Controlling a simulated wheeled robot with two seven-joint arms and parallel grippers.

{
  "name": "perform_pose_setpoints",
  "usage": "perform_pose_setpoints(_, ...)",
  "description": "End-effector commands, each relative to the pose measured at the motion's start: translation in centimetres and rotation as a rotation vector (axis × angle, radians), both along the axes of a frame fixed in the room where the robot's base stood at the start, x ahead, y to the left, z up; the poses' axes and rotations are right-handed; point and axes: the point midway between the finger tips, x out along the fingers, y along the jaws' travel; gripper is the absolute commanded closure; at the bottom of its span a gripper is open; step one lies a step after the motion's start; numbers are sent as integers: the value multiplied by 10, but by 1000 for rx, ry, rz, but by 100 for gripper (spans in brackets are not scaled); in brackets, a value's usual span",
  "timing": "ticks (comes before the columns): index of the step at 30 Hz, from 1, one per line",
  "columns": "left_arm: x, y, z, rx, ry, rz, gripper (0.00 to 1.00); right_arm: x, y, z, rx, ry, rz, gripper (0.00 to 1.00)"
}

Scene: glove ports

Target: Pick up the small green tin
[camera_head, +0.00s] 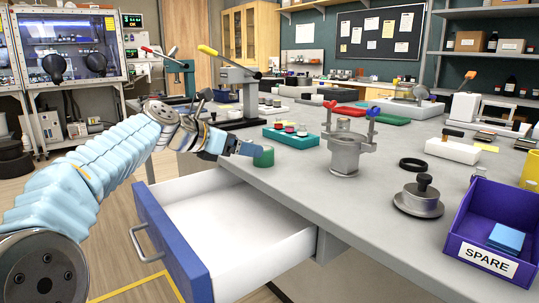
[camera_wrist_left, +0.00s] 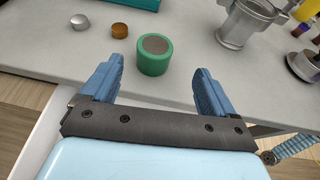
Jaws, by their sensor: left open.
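The small green tin (camera_head: 264,156) stands upright near the front edge of the grey workbench, just behind the open drawer. In the left wrist view the green tin (camera_wrist_left: 154,57) has a brownish-grey top and sits beyond and between the two blue fingers. My left gripper (camera_head: 243,149) is open and empty, reaching in from the left close to the tin. In the left wrist view its fingers (camera_wrist_left: 160,80) are spread wider than the tin. My right gripper is not seen.
An open drawer (camera_head: 143,197) with a blue front juts out below the bench edge. A teal tray (camera_head: 291,139) with small items is behind the tin. Farther right are a black-knobbed weight (camera_head: 418,199) and a purple SPARE bin (camera_head: 456,243).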

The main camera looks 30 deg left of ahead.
Motion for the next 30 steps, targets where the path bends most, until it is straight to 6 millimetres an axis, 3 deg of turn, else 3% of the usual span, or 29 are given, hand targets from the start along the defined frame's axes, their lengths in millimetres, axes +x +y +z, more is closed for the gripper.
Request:
perform_pose_setpoints(6, 38, -12, -16, -1, 1, -3, 12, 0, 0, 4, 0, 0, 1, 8)
perform_pose_setpoints(13, 57, -15, -23, 0, 1, -1, 12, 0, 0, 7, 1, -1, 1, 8)
perform_pose_setpoints(19, 87, -20, -34, -1, 1, -3, 12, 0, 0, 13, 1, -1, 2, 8)
perform_pose_setpoints(29, 97, -22, -39, 0, 0, 1, 12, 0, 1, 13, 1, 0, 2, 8)
perform_pose_setpoints(30, 97, -22, -39, 0, 0, 1, 17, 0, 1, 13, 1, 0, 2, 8)
